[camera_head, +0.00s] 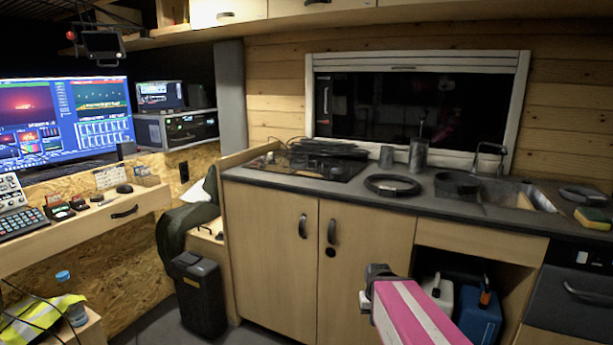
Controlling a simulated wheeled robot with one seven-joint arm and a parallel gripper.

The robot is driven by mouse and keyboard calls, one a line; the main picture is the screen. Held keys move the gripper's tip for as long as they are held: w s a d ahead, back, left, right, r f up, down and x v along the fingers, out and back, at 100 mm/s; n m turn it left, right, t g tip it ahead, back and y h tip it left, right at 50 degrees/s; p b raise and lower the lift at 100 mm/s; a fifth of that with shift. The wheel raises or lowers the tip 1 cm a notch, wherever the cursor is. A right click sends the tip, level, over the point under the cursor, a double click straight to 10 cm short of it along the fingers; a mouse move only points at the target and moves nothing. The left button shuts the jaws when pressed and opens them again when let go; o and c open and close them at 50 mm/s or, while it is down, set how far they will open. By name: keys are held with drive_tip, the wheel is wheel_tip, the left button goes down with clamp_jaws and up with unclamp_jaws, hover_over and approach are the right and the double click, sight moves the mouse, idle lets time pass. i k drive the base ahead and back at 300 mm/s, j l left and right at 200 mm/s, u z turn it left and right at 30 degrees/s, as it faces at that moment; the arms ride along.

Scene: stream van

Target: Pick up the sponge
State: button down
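The sponge (593,218) is a small yellow block with a green side. It lies on the dark countertop at the far right, to the right of the sink and close to the counter's front edge. My pink and white arm rises from the bottom of the view. A dark part at its far end, which looks like my gripper (376,274), is in front of the lower cabinet doors, below the counter and well left of the sponge. Its fingers cannot be made out, and nothing is seen held in it.
The dark countertop (330,188) holds a hob, cups, a black ring-shaped item (393,185) and a sink (500,210). A dark item (584,195) lies behind the sponge. An open cubby below holds a blue canister (480,318). A black bin (200,293) stands left on the floor.

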sight(591, 218)
drive_tip(key=z, duration=1.8)
drive_tip(key=k, duration=0.5)
drive_tip(key=i, duration=0.5)
